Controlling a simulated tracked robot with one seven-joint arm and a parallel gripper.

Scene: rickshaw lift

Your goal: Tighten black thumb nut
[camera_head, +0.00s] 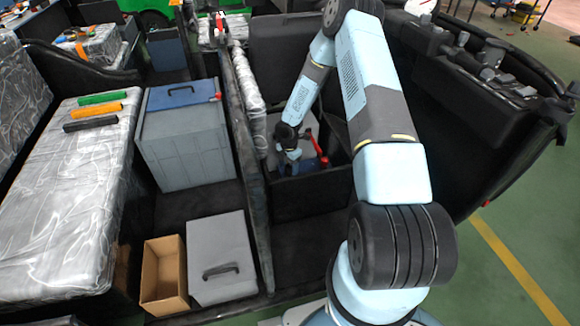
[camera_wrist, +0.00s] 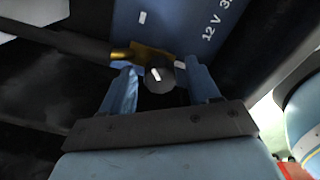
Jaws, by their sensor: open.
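The black thumb nut (camera_wrist: 158,77) shows in the wrist view as a dark round knob with a light mark on its face. It sits by a brass-coloured terminal clamp (camera_wrist: 146,53) on a black cable (camera_wrist: 58,36). Behind is a blue battery (camera_wrist: 173,22) with white lettering starting "12 V". My gripper (camera_wrist: 161,70) is open, with one blue finger on each side of the nut; I cannot tell whether either touches it. In the head view my gripper (camera_head: 291,158) reaches down into a dark compartment, and the nut is not discernible there.
A red part (camera_head: 318,160) stands beside my gripper. A black partition (camera_head: 246,150) runs along the left. Beyond it are a grey box with a blue lid (camera_head: 185,140), a grey case (camera_head: 222,262) and an open cardboard box (camera_head: 164,275). Green floor (camera_head: 500,235) is clear at right.

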